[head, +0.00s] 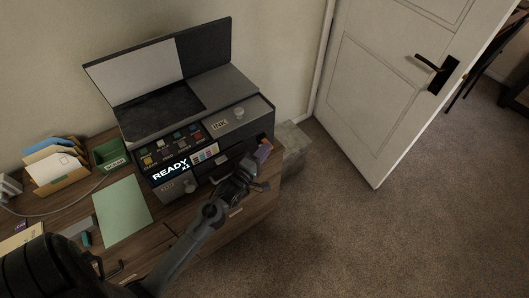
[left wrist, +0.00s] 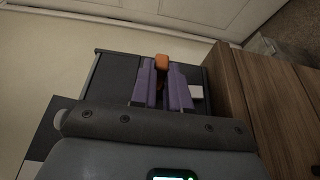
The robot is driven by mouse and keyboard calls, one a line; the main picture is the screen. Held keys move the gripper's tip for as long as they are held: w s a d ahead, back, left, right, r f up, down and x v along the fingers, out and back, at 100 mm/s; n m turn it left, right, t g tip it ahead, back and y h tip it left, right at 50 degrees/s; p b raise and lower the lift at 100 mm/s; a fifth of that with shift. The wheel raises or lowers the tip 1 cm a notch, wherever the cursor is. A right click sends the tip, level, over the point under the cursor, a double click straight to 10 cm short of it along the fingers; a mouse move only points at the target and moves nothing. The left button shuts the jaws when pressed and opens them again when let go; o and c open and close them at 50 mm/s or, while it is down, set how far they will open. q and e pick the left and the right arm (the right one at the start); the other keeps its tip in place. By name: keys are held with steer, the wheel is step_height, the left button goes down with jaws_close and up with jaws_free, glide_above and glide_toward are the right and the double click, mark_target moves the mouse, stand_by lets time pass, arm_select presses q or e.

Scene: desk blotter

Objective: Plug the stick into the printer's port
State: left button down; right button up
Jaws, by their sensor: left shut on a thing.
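The printer (head: 190,110) stands on the wooden desk with its lid open and a lit READY display. My left gripper (head: 262,153) is at the right end of the printer's front. In the left wrist view its two purple fingers (left wrist: 164,86) are shut on the stick, whose orange end (left wrist: 162,62) shows between them. The dark printer body (left wrist: 110,72) lies behind the fingers. The port cannot be made out, and I cannot tell whether the stick touches the printer. My right gripper is not in view.
A green box (head: 110,154), a letter holder (head: 58,170) and a light green sheet (head: 122,210) are on the desk to the left. A grey box (head: 293,144) stands right of the desk. The carpet towards the white door (head: 385,80) is clear.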

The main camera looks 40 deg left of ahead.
arm_select(q)
steer(key=shift+a, duration=0.1)
steer(key=c, duration=1)
jaws_free()
steer(key=shift+c, duration=0.2)
steer(key=s+d+p, duration=0.1)
steer(key=s+d, duration=0.1)
steer(key=s, duration=0.8)
steer(key=shift+s, duration=0.3)
